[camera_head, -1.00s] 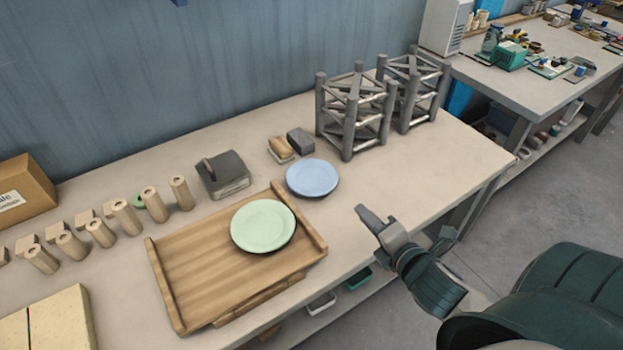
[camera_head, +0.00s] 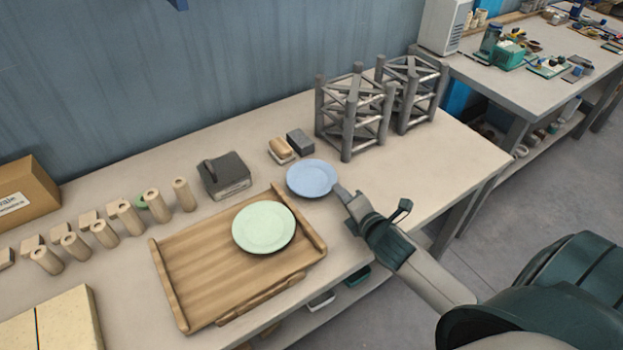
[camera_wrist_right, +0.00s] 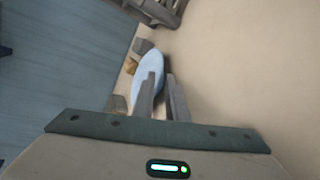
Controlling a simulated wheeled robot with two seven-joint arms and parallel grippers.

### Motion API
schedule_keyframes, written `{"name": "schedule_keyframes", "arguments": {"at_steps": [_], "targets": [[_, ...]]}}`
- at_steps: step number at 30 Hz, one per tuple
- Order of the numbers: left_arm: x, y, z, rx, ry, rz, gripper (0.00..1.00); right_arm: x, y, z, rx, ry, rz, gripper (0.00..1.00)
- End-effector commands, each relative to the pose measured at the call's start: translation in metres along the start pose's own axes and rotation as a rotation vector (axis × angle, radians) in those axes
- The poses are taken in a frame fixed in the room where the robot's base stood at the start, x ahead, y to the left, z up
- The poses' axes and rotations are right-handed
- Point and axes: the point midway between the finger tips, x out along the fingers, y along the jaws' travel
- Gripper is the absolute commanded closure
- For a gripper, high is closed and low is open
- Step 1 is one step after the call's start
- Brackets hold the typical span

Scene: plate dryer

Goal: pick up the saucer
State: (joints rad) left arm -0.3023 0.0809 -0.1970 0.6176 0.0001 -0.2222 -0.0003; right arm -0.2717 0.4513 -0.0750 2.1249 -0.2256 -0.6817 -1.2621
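The light blue plate (camera_head: 312,177), which looks like the saucer, lies flat on the table behind the wooden tray. It also shows in the right wrist view (camera_wrist_right: 148,68), partly hidden by a finger. A pale green plate (camera_head: 264,227) lies on the tray's right part. My right gripper (camera_head: 342,190) is at the blue plate's right rim. In the wrist view its fingers (camera_wrist_right: 163,78) are open with a narrow gap, and the plate's edge shows close to that gap. I cannot tell whether they touch the rim. My left gripper is not in view.
The wooden tray (camera_head: 205,275) is left of my right arm. Grey racks (camera_head: 355,112) stand behind the blue plate to the right.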

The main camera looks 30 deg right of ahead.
Motion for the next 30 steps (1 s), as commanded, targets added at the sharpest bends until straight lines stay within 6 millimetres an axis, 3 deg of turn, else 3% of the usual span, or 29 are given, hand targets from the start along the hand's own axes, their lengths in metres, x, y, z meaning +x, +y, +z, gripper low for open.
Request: {"name": "schedule_keyframes", "arguments": {"at_steps": [5, 14, 24, 30], "targets": [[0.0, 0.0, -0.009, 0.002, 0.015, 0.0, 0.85, 0.002, -0.001, 0.0, 0.0, 0.001, -0.001, 0.87], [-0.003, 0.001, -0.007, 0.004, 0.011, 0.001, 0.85, 0.006, 0.0, 0.001, 0.0, 0.0, -0.002, 0.87], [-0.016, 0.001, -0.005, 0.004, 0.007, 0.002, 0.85, 0.041, -0.001, 0.004, 0.002, -0.001, -0.002, 0.87], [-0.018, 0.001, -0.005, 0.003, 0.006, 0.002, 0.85, 0.053, -0.002, 0.003, 0.0, 0.001, -0.001, 0.87]]}}
